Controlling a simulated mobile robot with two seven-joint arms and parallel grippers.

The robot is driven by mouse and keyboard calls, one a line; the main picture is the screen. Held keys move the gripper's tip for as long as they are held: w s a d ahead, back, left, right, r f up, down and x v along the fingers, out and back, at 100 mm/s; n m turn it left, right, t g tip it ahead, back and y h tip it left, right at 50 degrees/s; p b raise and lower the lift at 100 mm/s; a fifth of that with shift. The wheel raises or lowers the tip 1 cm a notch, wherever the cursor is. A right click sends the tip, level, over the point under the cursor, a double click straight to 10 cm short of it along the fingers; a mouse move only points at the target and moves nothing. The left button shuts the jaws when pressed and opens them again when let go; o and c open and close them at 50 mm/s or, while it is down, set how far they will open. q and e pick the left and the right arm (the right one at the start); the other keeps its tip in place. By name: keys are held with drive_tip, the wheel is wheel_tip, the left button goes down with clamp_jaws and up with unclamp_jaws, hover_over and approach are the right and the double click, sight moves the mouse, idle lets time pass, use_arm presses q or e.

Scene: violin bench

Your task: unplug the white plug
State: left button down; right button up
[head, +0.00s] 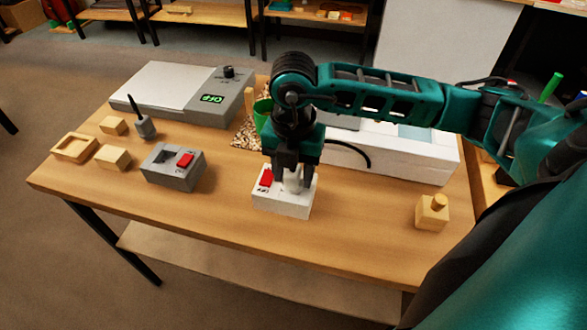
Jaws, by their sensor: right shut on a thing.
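A white socket box (283,203) with a red switch (266,178) stands on the wooden bench, near the middle of its front half. The white plug (294,182) is at the top of this box, right of the red switch. My right gripper (291,180) points down over the box and is shut on the white plug. The fingers partly hide the plug, so I cannot tell whether it is still seated in the box. My left gripper is not in view.
A grey switch box (173,168) stands to the left, with wooden blocks (113,157) and a wooden tray (74,147) beyond it. A grey device reading OFF (211,98) is behind. A long white case (410,152) and a wooden block with a peg (432,212) are right. The front edge is clear.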

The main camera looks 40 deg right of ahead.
drive_tip(key=shift+r+p, duration=0.55)
drive_tip(key=shift+r, duration=0.15)
idle(1.0)
drive_tip(key=shift+r+p, duration=0.6)
drive_tip(key=shift+r, duration=0.25)
drive_tip(key=shift+r, duration=0.1)
wheel_tip(320, 180, up, 4)
drive_tip(key=p, duration=0.3)
drive_tip(key=shift+r+p, duration=0.25)
drive_tip(key=shift+p, duration=0.05)
drive_tip(key=shift+r, duration=1.1)
